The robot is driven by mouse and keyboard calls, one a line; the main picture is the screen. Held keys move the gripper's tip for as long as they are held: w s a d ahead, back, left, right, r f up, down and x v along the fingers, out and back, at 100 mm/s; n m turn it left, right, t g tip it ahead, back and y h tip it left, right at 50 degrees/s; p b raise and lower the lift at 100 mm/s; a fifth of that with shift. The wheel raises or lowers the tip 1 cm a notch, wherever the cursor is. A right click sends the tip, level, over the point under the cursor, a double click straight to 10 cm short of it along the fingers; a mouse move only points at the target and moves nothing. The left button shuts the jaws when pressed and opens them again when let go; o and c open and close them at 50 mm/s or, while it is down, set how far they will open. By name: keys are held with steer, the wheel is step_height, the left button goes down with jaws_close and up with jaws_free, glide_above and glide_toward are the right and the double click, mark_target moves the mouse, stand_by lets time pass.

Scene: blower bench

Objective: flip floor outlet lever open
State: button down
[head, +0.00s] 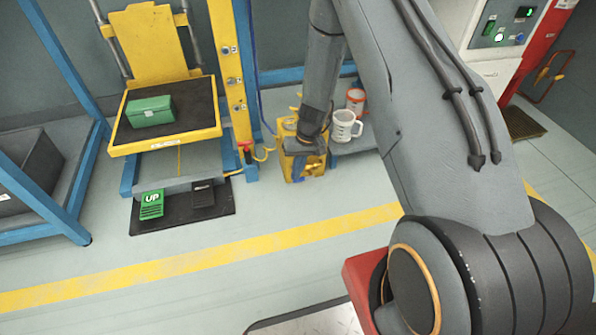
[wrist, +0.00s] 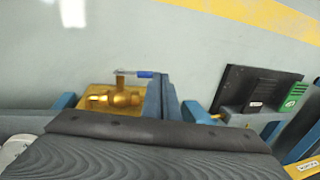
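In the wrist view a brass valve (wrist: 118,97) sits against a yellow surface, with a lever (wrist: 136,73) that has a blue grip and lies crosswise over the valve. In the head view a yellow box (head: 292,168) stands on the floor below my gripper (head: 305,145); the valve is too small to make out there. My gripper points down over the box, and I cannot tell whether it touches it. A dark ribbed part of my gripper fills the bottom of the wrist view.
A yellow lift table (head: 120,146) carries a green box (head: 150,111). A green UP pedal (head: 152,204) and a black pedal (head: 202,194) lie on a dark mat. Floor in front is clear.

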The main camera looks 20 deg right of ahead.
steer(key=shift+p+v, duration=0.6)
steer(key=shift+v, duration=0.3)
steer(key=a+p+v, duration=0.1)
steer(key=p+v, duration=0.2)
steer(key=v, duration=0.3)
steer(key=a+p+v, duration=0.1)
steer(key=p+v, duration=0.2)
steer(key=v, duration=0.3)
steer(key=shift+a+r, duration=0.4)
steer(key=shift+a, duration=0.25)
